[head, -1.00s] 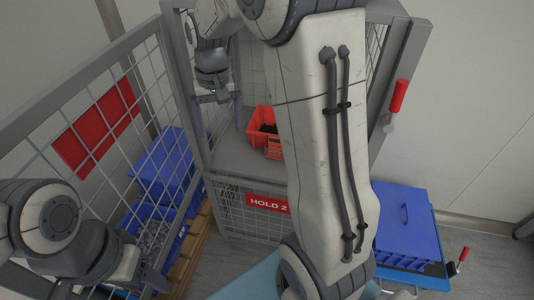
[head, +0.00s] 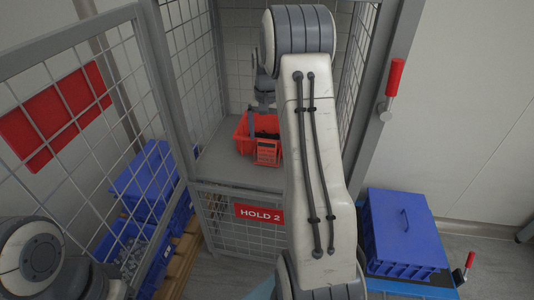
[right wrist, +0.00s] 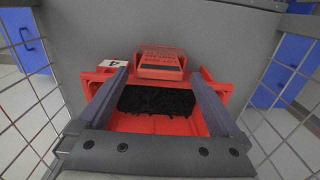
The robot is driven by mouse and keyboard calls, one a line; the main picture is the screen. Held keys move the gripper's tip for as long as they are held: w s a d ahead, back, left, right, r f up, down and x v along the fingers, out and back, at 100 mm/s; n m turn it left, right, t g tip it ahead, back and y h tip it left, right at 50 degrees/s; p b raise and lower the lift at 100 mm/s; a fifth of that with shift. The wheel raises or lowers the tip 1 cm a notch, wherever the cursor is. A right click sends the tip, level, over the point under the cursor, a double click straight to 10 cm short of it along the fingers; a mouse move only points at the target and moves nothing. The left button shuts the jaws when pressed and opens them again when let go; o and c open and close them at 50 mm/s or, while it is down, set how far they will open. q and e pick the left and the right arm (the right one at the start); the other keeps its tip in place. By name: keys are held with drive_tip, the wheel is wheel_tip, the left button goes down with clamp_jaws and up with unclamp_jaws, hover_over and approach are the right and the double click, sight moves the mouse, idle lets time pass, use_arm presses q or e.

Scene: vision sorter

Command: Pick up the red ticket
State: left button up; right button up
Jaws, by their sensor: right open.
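The red ticket (head: 267,152) stands at the front of a red bin (head: 241,130) on the grey shelf of the cage. In the right wrist view the ticket (right wrist: 160,62) shows printed lines and sits at the bin's far edge. My right gripper (head: 264,112) hangs over the bin, fingers pointing down. In the right wrist view its open fingers (right wrist: 158,74) frame the bin, with the ticket ahead between the tips, not gripped. My right arm hides part of the shelf in the head view. My left arm shows at the lower left; its fingers are not clear.
Dark pieces (right wrist: 158,100) lie in the red bin (right wrist: 205,88). Mesh walls stand on both sides. A HOLD 2 sign (head: 259,213) hangs below the shelf. An open mesh door (head: 75,130) is at left. A blue box (head: 400,230) stands at right.

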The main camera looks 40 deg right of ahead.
sight(267, 142)
wheel_tip(267, 142, down, 4)
drive_tip(key=shift+f+b, duration=0.2)
drive_tip(key=shift+b, duration=0.25)
drive_tip(key=c, duration=1.2)
drive_tip(key=shift+r, duration=0.15)
